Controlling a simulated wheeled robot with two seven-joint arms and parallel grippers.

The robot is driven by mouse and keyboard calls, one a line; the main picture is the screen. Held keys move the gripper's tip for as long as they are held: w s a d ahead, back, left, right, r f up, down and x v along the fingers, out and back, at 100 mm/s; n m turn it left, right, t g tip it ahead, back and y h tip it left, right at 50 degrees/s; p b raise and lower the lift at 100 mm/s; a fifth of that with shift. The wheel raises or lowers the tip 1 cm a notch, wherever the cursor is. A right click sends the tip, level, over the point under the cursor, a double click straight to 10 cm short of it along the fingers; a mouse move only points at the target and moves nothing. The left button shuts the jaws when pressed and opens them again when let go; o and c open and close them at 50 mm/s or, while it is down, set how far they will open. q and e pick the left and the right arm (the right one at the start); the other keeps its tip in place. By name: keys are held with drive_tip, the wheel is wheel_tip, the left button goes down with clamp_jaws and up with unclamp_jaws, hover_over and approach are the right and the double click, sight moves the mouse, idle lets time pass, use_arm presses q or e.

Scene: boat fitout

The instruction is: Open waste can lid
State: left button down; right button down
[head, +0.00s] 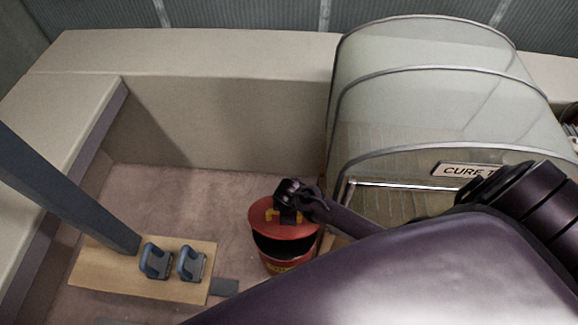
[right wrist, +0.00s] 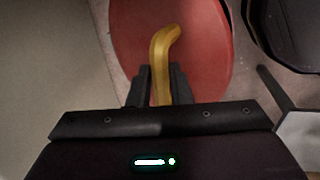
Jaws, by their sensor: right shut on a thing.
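The red waste can (head: 284,262) stands on the floor in the middle of the head view. Its red lid (head: 262,222) is tilted up at the front, with a dark gap between lid and can. A yellow handle (right wrist: 163,50) rises from the lid, which also shows in the right wrist view (right wrist: 205,60). My right gripper (head: 285,212) is over the lid; in the right wrist view its fingers (right wrist: 160,85) are closed around the handle. My left gripper is not in view.
A glass-covered curved enclosure (head: 420,90) with a sign (head: 465,170) stands right of the can. A wooden board (head: 120,275) with two blue-grey fittings lies on the floor at left. A pale wall and ledge (head: 220,120) run behind.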

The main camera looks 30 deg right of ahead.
drive_tip(key=shift+w+d+r+p, duration=0.2)
drive_tip(key=shift+w+d+r, duration=0.1)
drive_tip(key=shift+w+d, duration=0.2)
drive_tip(key=shift+w+d+r+p, duration=0.25)
drive_tip(key=shift+w+d, duration=0.15)
drive_tip(key=shift+w, duration=0.1)
drive_tip(key=c, duration=1.5)
unclamp_jaws()
drive_tip(key=shift+f, duration=0.1)
drive_tip(key=shift+o, duration=0.9)
drive_tip(key=shift+w+f, duration=0.15)
drive_tip(key=shift+w, duration=0.05)
drive_tip(key=shift+s+a+r, duration=0.15)
drive_tip(key=shift+r, duration=0.1)
drive_tip(key=shift+r, duration=0.25)
drive_tip(key=v, duration=0.7)
drive_tip(key=shift+p, duration=0.35)
